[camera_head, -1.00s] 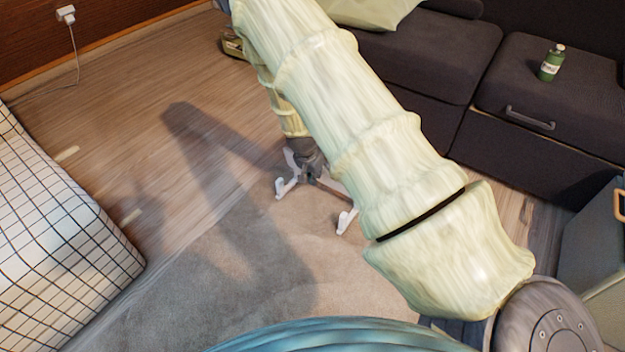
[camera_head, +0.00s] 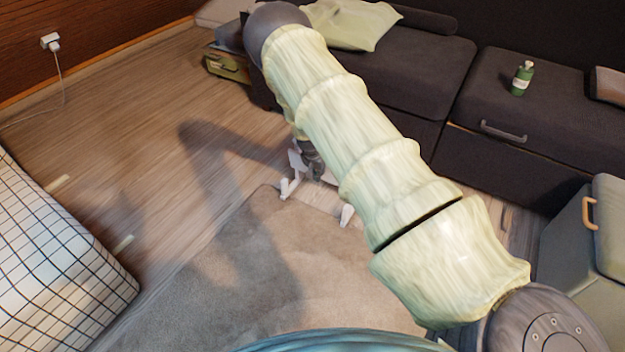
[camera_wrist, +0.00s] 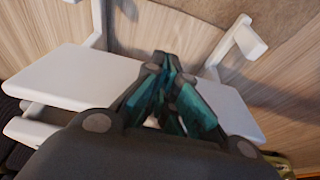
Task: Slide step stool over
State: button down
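The white step stool (camera_head: 290,186) stands on the floor by the far edge of the rug, mostly hidden behind my arm in the head view. In the wrist view, a flat white step (camera_wrist: 70,76) shows left of my gripper (camera_wrist: 168,68) and more white stool surface shows to its right, with white legs at the top. My gripper's teal-padded fingers are drawn together over the middle of the stool. I cannot tell whether they touch it or have part of it between them. In the head view my gripper (camera_head: 315,172) is low at the stool, partly hidden.
A grey rug (camera_head: 220,270) covers the near floor, with bare wood floor (camera_head: 130,150) to the left. A checked white bed or cushion (camera_head: 50,260) is at left. Dark drawer seating (camera_head: 520,160) with a green bottle (camera_head: 522,78) lines the back. A grey-green box (camera_head: 580,240) stands at right.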

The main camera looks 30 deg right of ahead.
jog(key=w+d, duration=0.5)
jog(key=d, duration=0.5)
jog(key=shift+w, duration=0.3)
jog(key=shift+s, duration=0.1)
jog(key=s+a+r+p, duration=0.3)
jog(key=a+r+p, duration=0.3)
jog(key=r, duration=0.3)
jog(key=shift+r, duration=0.25)
jog(key=shift+s, duration=0.2)
